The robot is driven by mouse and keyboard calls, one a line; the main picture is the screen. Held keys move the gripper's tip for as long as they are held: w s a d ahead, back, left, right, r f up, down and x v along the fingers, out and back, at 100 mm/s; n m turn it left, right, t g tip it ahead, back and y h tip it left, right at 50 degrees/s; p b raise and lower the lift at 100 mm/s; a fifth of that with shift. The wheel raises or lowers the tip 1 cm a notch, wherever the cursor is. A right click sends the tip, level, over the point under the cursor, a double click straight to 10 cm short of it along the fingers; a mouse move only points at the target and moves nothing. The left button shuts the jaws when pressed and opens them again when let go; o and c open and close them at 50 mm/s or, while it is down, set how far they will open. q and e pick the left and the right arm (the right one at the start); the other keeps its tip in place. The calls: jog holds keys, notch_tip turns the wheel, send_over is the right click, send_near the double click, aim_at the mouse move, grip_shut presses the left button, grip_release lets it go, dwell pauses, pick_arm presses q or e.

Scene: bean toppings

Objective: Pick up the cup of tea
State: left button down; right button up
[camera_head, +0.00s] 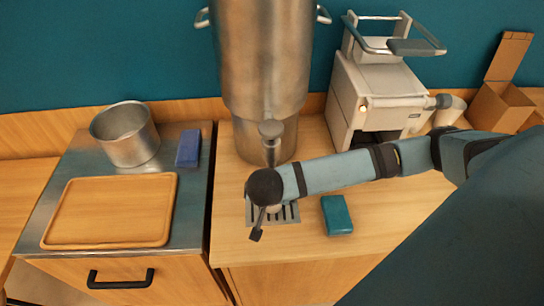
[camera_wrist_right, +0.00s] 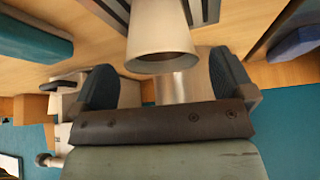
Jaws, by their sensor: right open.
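A pale, tapered cup (camera_wrist_right: 160,30) shows in the right wrist view, with its round mouth towards my gripper. It stands at the slatted drip tray (camera_head: 290,214); what is inside it cannot be made out. My right gripper (camera_wrist_right: 167,85) is open, its two dark fingers spread apart on either side of the cup's line, with a gap to the cup on both sides. In the head view my right gripper (camera_head: 259,222) is over the drip tray, below the urn's tap, and mostly hides the cup. My left gripper is not in view.
A tall metal urn (camera_head: 265,60) stands behind the tray. A teal sponge (camera_head: 337,215) lies right of the tray. Left are a metal pot (camera_head: 125,135), a blue block (camera_head: 188,148) and a wooden tray (camera_head: 110,208). A white machine (camera_head: 372,95) and cardboard box (camera_head: 500,95) stand back right.

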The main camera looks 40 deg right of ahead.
jog(key=x, duration=0.3)
jog(key=shift+w+d+f, duration=0.15)
jog(key=shift+d+f, duration=0.05)
jog(key=shift+f, duration=0.1)
jog(key=c, duration=0.9)
